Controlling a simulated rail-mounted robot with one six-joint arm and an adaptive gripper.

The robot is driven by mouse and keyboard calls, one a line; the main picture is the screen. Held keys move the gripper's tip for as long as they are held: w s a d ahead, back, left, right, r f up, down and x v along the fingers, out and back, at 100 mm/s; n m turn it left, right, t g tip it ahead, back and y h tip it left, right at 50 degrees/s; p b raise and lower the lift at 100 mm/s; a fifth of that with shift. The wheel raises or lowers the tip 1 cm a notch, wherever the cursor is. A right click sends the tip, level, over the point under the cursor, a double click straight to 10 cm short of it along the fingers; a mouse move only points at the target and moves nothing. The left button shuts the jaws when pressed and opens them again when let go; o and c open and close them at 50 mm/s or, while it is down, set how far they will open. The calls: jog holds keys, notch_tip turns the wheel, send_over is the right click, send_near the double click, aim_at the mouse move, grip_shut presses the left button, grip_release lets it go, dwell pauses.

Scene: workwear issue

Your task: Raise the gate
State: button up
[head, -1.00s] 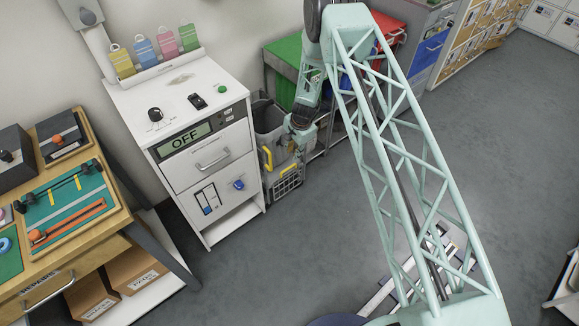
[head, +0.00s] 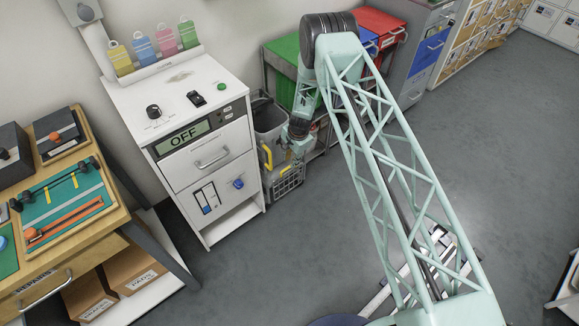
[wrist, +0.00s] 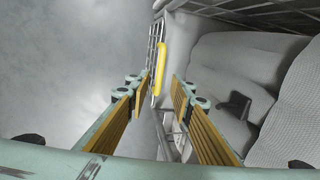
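A grey bin (head: 270,118) stands on the floor right of the white cabinet, with yellow handles. One yellow handle (head: 267,157) is on its near side. A barred grid panel (head: 287,184), apparently the gate, is low on the front and looks down. In the wrist view, a yellow handle (wrist: 161,68) lies along the grid panel (wrist: 154,38), just beyond my fingertips. My gripper (wrist: 160,94) is open, with a clear gap between its fingers. In the head view, my wrist partly hides the bin. Pale cloth (wrist: 235,65) fills the bin. I cannot tell whether a finger touches it.
The white cabinet (head: 202,130), with an "OFF" display (head: 184,137), stands close left of the bin. A green-topped unit (head: 284,62) and a red bin (head: 380,28) are behind it. A wooden workbench (head: 110,215) is at left. The grey floor at right is open.

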aim_at(289, 167)
jog(key=shift+w+a+f+b, duration=0.1)
jog(key=shift+w+f+b, duration=0.05)
jog(key=shift+f, duration=0.75)
jog(key=shift+w+a+f+b, duration=0.1)
jog(key=shift+a+f+b, duration=0.05)
jog(key=shift+f, duration=0.7)
jog(key=shift+w+a+f+b, duration=0.1)
jog(key=shift+w+f+b, duration=0.05)
jog(key=shift+f, duration=0.75)
jog(key=shift+c, duration=0.4)
grip_shut()
